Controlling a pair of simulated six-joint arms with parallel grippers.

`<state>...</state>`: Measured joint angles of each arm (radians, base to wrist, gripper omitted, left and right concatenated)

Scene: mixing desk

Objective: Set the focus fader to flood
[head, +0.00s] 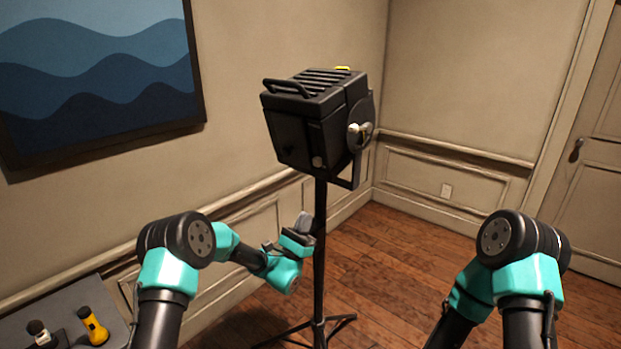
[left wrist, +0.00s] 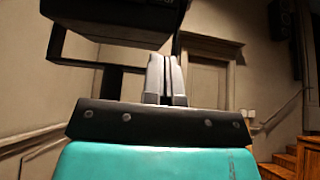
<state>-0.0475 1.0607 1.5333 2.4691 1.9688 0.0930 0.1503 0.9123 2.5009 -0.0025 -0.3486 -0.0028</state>
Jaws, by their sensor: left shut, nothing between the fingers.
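A black studio light (head: 312,120) stands on a thin black stand (head: 319,245) in the middle of the head view. It has a top handle, a yellow piece on top and a round silver knob (head: 360,132) on its right side. A focus fader cannot be made out for certain. My left gripper (head: 304,220) is shut and empty, below the light and close beside the stand. In the left wrist view its grey fingers (left wrist: 165,78) are together, with the dark underside of the light (left wrist: 115,18) above them. My right gripper is not in view; only its arm shows.
A grey table (head: 70,300) at the lower left holds a yellow flashlight (head: 93,326) and a small black-and-white item (head: 42,332). A framed wave picture (head: 100,80) hangs on the left wall. Wooden floor (head: 400,260) is open right of the stand.

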